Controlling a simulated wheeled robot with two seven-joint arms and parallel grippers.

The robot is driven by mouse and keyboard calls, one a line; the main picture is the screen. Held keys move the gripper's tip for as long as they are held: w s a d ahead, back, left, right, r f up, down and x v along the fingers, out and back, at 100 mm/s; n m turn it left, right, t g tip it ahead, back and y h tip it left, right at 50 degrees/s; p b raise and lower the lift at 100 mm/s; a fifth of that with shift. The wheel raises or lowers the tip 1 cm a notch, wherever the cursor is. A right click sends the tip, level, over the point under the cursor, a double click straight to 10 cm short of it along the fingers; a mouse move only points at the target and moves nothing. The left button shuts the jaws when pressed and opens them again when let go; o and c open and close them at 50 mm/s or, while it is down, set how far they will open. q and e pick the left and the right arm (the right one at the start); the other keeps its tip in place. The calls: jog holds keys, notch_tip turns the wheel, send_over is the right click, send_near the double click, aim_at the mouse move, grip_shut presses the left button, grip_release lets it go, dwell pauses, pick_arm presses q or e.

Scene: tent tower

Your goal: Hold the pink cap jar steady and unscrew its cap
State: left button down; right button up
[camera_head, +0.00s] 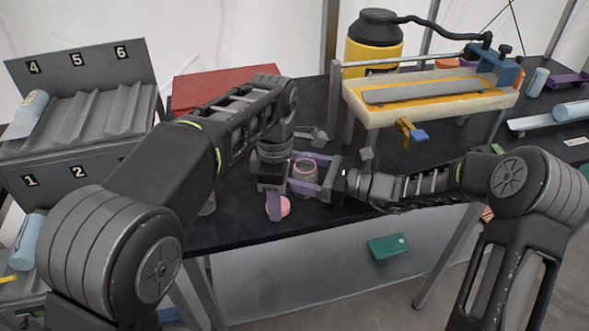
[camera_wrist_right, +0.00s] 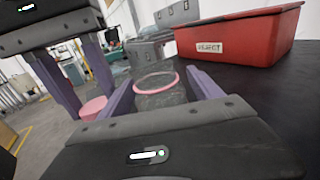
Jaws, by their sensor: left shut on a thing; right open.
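The clear jar (camera_head: 306,166) stands near the middle of the black table with a pink ring at its open mouth; the right wrist view shows it (camera_wrist_right: 160,92) between the purple fingers. My right gripper (camera_head: 312,176) is open around the jar, one finger on each side; I cannot tell whether they touch it. My left gripper (camera_head: 274,207) points down and is shut on the pink cap (camera_head: 284,207), which is off the jar and beside it. The cap also shows in the right wrist view (camera_wrist_right: 93,108), low between the left fingers.
A red bin (camera_wrist_right: 245,40) labelled reject stands behind the jar. A numbered rack (camera_head: 85,60) is at left. A cream-topped stand (camera_head: 430,108) and a yellow canister (camera_head: 370,58) are at back right.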

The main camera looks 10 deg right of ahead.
pick_arm(q)
jog(key=shift+f+b, duration=0.65)
jog(key=shift+f, duration=0.05)
pick_arm(e)
jog(key=v, duration=1.2)
jog(key=shift+f, duration=0.15)
